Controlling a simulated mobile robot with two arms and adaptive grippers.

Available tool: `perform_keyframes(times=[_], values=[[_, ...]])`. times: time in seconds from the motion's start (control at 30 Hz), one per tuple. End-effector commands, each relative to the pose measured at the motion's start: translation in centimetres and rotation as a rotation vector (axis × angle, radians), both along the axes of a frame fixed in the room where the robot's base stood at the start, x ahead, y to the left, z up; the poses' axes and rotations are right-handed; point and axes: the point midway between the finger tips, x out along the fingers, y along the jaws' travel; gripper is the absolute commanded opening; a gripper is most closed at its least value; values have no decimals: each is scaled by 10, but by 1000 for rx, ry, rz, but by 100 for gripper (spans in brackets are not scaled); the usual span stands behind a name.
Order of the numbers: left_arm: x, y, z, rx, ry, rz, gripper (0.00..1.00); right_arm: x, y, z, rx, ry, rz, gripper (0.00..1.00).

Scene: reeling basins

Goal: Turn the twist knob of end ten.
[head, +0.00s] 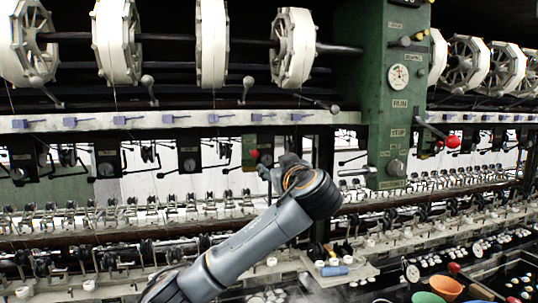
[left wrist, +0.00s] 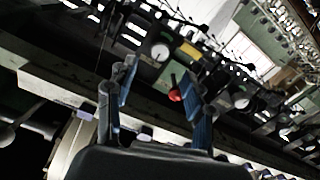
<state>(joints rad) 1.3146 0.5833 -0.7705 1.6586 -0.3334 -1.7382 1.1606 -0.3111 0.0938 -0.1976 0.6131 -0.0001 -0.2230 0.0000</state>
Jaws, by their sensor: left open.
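A row of black plates with round silver twist knobs runs below the white rail in the head view; among them are a left knob (head: 106,169) and a middle knob (head: 190,165). I cannot read which belongs to end ten. My left gripper (head: 268,172) is in front of this row, by a red ball (head: 254,153), and partly hides the plates there. In the left wrist view my left gripper (left wrist: 160,82) is open and empty. The red ball (left wrist: 175,95) shows between its fingers, and a silver knob (left wrist: 160,52) lies beyond them. My right gripper is not in view.
A green column (head: 395,110) with a dial and a red-ended lever (head: 452,142) stands right of my arm. White reels (head: 212,45) hang above. Thread guides run below the knobs. Bowls (head: 446,286) and a tray (head: 345,268) with small items sit at lower right.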

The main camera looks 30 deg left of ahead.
Motion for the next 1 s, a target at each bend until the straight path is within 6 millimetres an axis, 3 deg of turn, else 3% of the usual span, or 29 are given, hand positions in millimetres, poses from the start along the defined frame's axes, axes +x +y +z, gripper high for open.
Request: perform_keyframes(times=[0.1,0.3,0.7,0.73,0.9,1.0], values=[[15,20,4,1,2,4,53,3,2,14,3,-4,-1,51],[33,38,2,0,0,1,53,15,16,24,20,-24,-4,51],[38,45,0,-1,0,-1,53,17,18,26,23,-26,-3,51],[38,45,0,-1,0,-1,51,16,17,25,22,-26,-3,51],[38,45,0,-1,0,-1,16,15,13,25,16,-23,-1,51],[38,45,0,-1,0,-1,0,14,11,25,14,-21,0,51]])
